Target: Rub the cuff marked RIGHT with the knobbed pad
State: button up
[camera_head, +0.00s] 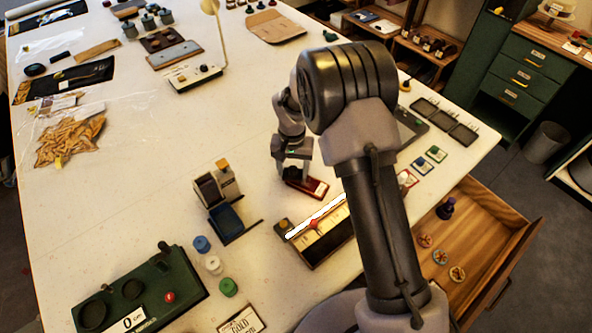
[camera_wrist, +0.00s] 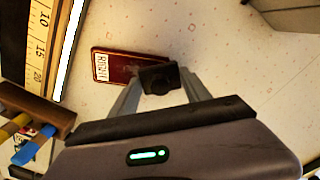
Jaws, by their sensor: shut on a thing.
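The cuff (camera_head: 316,188) is a flat dark red piece lying on the white table under my gripper. In the wrist view the cuff (camera_wrist: 120,66) has a white label at its left end that seems to read RIGHT. My gripper (camera_head: 293,168) is shut on the black knobbed pad (camera_wrist: 160,76), its fingers on either side of the knob. The pad overlaps the right end of the cuff in the wrist view. I cannot tell whether it touches the cuff. The pad's underside is hidden.
A wooden box (camera_head: 318,238) with a ruler strip stands close in front of the cuff. A small stand with a blue part (camera_head: 228,222) is to its left. Small framed cards (camera_head: 436,154) lie to the right. An open drawer (camera_head: 490,240) juts out at right.

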aim_at(293, 169)
jog(key=shift+r+p, duration=1.7)
jog(key=shift+r, duration=1.35)
jog(key=shift+r+p, duration=0.9)
jog(key=shift+r, duration=0.65)
jog(key=shift+f, duration=0.1)
